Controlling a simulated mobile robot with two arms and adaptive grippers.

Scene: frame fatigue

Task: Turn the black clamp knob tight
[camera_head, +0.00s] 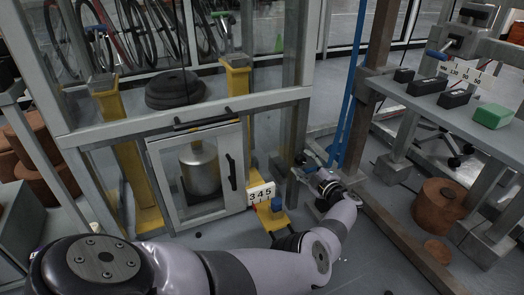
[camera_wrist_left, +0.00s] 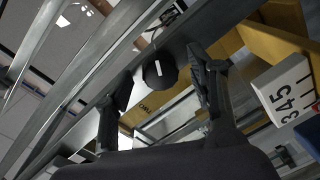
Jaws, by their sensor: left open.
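The black clamp knob (camera_wrist_left: 160,74) shows in the left wrist view as a dark, faceted round knob with a small white mark. It sits against a grey metal post (camera_wrist_left: 180,38). My left gripper (camera_wrist_left: 160,78) is open, with one finger on each side of the knob. Gaps show between the fingers and the knob, and I cannot make out contact. In the head view my left gripper (camera_head: 309,164) is small, beside the lower part of the grey frame; the knob is hard to tell apart from it there. My right gripper is not in view.
A white card reading 345 (camera_head: 261,193) sits on a yellow bracket (camera_head: 272,216) left of my left gripper. A glazed cabinet door (camera_head: 168,190) is at the left.

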